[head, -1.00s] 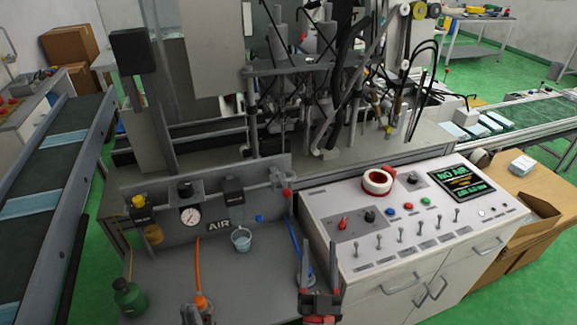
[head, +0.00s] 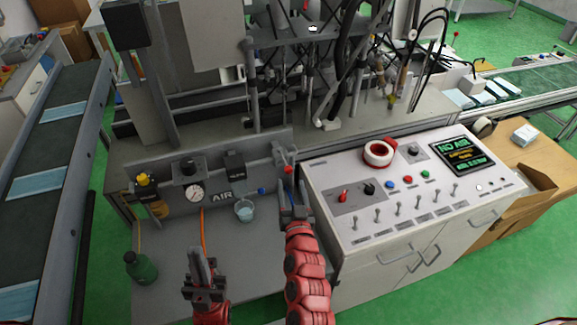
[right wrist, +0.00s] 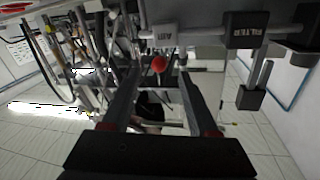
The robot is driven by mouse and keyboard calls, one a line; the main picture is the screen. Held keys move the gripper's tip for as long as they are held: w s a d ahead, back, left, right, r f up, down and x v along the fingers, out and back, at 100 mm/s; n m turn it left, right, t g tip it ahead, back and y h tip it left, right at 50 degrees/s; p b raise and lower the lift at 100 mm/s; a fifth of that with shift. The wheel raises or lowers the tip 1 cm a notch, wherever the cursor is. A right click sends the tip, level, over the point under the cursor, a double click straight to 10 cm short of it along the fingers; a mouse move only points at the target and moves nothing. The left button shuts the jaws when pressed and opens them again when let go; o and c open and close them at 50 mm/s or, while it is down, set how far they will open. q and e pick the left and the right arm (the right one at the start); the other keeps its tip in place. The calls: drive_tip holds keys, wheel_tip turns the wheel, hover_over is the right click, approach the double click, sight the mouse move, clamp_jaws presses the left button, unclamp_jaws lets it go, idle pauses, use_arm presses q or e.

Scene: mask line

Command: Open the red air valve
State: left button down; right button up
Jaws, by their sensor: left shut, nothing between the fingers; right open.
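The red air valve (head: 288,170) is a small red knob at the right end of the grey air panel. It also shows in the right wrist view (right wrist: 159,64) as a red ball. My right gripper (head: 293,199) is open just in front of the valve and slightly below it. In the right wrist view its fingers (right wrist: 156,82) frame the red ball on both sides; I cannot tell whether they touch it. My left gripper (head: 204,270) is shut and empty, low over the grey bench, away from the valve.
A cup (head: 244,210), a gauge (head: 194,193) and an orange hose sit left of the valve.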

sight(289, 173)
drive_tip(key=w, duration=0.1)
drive_tip(key=w+p, duration=0.1)
drive_tip(key=w, duration=0.3)
drive_tip(key=shift+w+a+r, duration=0.15)
drive_tip(key=shift+w+a, duration=0.1)
drive_tip(key=shift+w+p, duration=0.35)
drive_tip(key=shift+w, duration=0.3)
clamp_jaws()
idle(0.7)
